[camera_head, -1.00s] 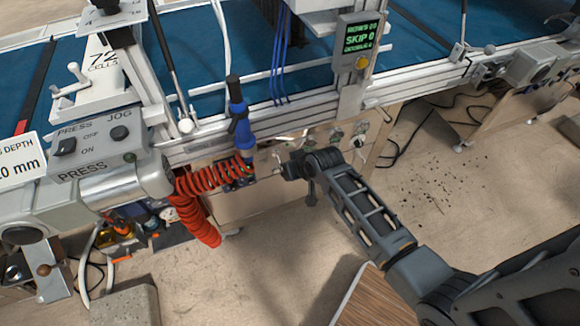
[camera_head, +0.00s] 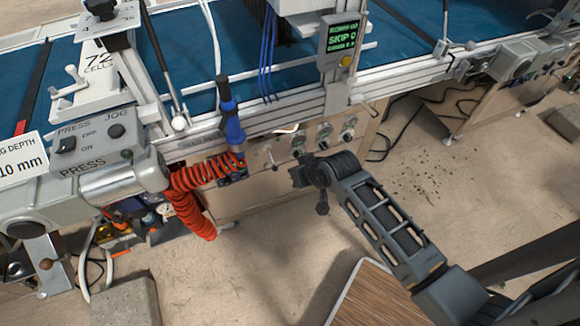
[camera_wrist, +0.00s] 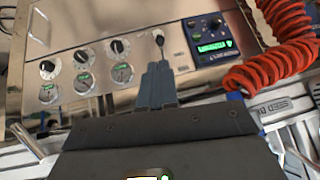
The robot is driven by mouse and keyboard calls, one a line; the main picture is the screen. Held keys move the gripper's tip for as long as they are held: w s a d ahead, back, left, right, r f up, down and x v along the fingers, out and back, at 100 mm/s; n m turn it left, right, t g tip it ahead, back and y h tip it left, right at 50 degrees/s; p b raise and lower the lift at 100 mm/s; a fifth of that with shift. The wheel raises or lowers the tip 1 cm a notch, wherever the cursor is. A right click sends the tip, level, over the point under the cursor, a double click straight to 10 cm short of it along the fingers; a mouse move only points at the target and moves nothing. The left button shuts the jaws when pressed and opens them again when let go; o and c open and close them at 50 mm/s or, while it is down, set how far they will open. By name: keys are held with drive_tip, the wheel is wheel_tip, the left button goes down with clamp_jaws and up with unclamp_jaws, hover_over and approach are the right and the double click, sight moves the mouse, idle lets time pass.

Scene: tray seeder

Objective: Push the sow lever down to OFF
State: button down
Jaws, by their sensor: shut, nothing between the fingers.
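The sow lever appears to be the small lever with a dark tip (camera_wrist: 159,41) on a pale plate of the machine's front panel in the wrist view. In the head view the small lever (camera_head: 270,157) shows just right of the red coiled hose. My gripper (camera_wrist: 157,68) is shut and empty, its fingertips close to the lever in the wrist view. I cannot tell whether they touch it. In the head view my gripper (camera_head: 299,173) is in front of the panel, right of the lever. The lever's markings are too small to read.
The red coiled hose (camera_head: 200,178) and blue-handled tool (camera_head: 232,125) hang left of the lever. A dark unit with a green display (camera_wrist: 212,47) sits beside it. Dials and knobs (camera_wrist: 81,57) line the panel. A wooden-topped surface (camera_head: 370,290) stands in front; floor between is clear.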

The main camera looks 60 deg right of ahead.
drive_tip(key=s+r, duration=0.1)
drive_tip(key=s+a+r, duration=0.1)
drive_tip(key=shift+s, duration=0.35)
drive_tip(key=shift+a, duration=0.1)
idle(0.3)
drive_tip(key=s+a+r+n+t+y, duration=0.1)
drive_tip(key=s+a+r+n+t, duration=0.2)
drive_tip(key=s+a+r, duration=0.5)
drive_tip(key=s+a+r+n+t+y, duration=0.1)
drive_tip(key=s+a+r+n+t, duration=0.2)
drive_tip(key=s+a+r, duration=0.5)
drive_tip(key=s+r+t, duration=0.1)
drive_tip(key=s+r, duration=0.3)
drive_tip(key=r, duration=0.5)
drive_tip(key=shift+s+a+t, duration=0.3)
drive_tip(key=shift+s+t, duration=0.1)
drive_tip(key=c, duration=1.8)
unclamp_jaws()
drive_tip(key=shift+f, duration=0.1)
